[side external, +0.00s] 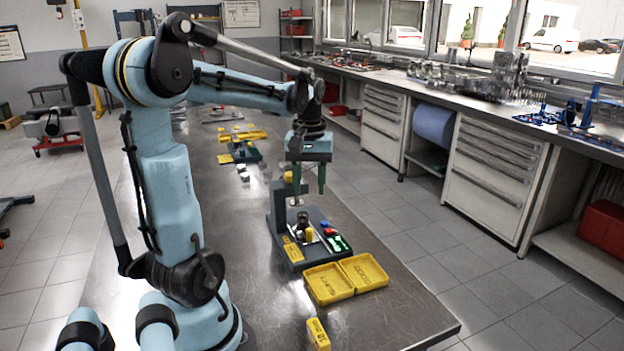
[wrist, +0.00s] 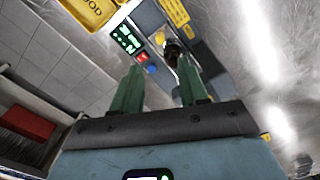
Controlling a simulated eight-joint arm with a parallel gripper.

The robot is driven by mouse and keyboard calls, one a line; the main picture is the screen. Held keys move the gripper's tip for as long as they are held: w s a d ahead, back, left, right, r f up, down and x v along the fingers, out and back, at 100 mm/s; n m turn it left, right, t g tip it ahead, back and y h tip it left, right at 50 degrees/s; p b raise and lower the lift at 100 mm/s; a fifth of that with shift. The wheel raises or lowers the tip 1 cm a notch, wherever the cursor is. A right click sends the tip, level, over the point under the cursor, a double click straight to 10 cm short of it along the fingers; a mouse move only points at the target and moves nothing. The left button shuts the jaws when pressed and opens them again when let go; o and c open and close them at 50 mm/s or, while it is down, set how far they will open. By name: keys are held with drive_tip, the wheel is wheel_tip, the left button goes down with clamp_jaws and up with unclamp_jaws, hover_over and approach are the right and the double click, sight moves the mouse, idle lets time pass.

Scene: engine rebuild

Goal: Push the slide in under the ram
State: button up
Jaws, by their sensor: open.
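The dark grey press fixture (side external: 283,238) stands on the steel table in the side view. On its base is a pale slide plate (side external: 314,236) with a dark round part (side external: 303,219) and a small yellow block on it. The dark part also shows in the wrist view (wrist: 172,54). My gripper (side external: 309,191) points down above the fixture with its green fingers spread apart, and it is empty. In the wrist view my gripper (wrist: 160,66) has the fixture beyond its fingertips. The ram is largely hidden behind my gripper, so its exact place cannot be told.
A green-lit panel with red and blue buttons (wrist: 126,39) is beside the slide. A yellow box (side external: 318,335) stands at the table's near edge. Bare table lies to the right.

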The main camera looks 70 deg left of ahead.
drive_tip(key=shift+c, duration=0.2)
drive_tip(key=shift+d, duration=0.15)
drive_tip(key=shift+c, duration=1.2)
drive_tip(key=d+m, duration=0.1)
drive_tip(key=d+y, duration=0.1)
drive_tip(key=d, duration=0.1)
drive_tip(key=d+f+m+y, duration=0.1)
drive_tip(key=d, duration=0.1)
drive_tip(key=shift+s+m, duration=0.25)
drive_tip(key=shift+m, duration=0.05)
clamp_jaws()
drive_tip(key=s+d+f+m+t+y, duration=0.2)
drive_tip(key=d+m+t+y, duration=0.1)
drive_tip(key=d+m, duration=0.4)
drive_tip(key=shift+f+t+y, duration=0.4)
drive_tip(key=shift+y, duration=0.3)
